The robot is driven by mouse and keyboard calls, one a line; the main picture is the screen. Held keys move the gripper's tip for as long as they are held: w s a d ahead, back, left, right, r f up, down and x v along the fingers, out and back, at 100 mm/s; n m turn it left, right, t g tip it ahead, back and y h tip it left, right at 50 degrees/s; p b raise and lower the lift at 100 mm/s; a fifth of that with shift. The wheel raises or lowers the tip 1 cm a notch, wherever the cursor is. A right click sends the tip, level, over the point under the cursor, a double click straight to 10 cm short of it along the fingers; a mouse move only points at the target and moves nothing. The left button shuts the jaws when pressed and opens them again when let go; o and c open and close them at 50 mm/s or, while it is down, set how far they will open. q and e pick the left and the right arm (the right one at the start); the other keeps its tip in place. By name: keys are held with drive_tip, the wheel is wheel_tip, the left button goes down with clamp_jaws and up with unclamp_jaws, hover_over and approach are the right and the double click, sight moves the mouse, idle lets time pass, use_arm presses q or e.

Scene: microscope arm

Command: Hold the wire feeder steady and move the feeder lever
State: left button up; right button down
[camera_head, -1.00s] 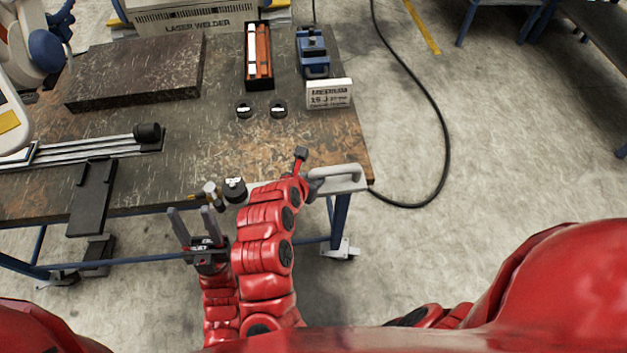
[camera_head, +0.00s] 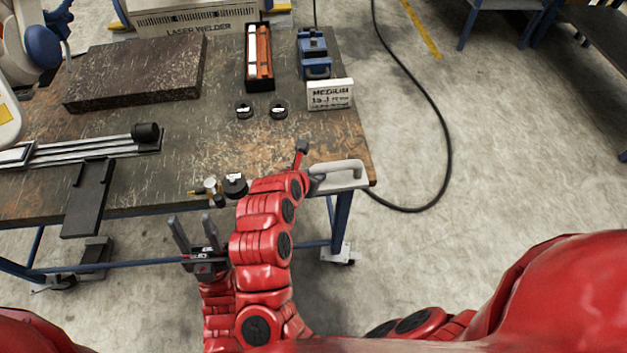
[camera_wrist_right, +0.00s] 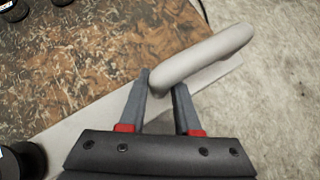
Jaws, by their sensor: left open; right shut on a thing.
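A light grey looped handle (camera_head: 338,172) sits at the right front corner of the workbench. It also shows in the right wrist view (camera_wrist_right: 203,57). My right gripper (camera_wrist_right: 163,88) is shut on the near end of this handle, one finger on each side. My left gripper (camera_head: 196,234) is open and empty in front of the bench edge, fingers pointing away from me, left of my right arm. I cannot tell which object is the wire feeder or its lever.
A black cylinder (camera_head: 234,186) and small brass and white parts (camera_head: 208,187) stand at the front edge near my left gripper. A dark slab (camera_head: 137,72), a long metal rail (camera_head: 85,149) and a blue device (camera_head: 313,52) lie further off. The mid-bench is mostly clear.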

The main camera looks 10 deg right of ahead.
drive_tip(key=shift+w+d+f+b, duration=0.3)
drive_tip(key=shift+w+f+b, duration=0.15)
drive_tip(key=shift+w+b, duration=1.65)
drive_tip(key=shift+w+d+f+b, duration=0.35)
drive_tip(key=shift+w+b, duration=1.2)
drive_tip(key=shift+b, duration=1)
drive_tip(key=shift+w+d+f+b, duration=0.2)
drive_tip(key=shift+w+f+b, duration=0.3)
drive_tip(key=shift+w+b, duration=1.6)
drive_tip(key=shift+w+d+f+b, duration=0.1)
drive_tip(key=shift+w+f+b, duration=0.05)
drive_tip(key=shift+w+b, duration=0.45)
drive_tip(key=shift+w+d+f+b, duration=0.1)
drive_tip(key=shift+w+b, duration=0.4)
drive_tip(key=shift+b, duration=0.2)
drive_tip(key=shift+f, duration=0.25)
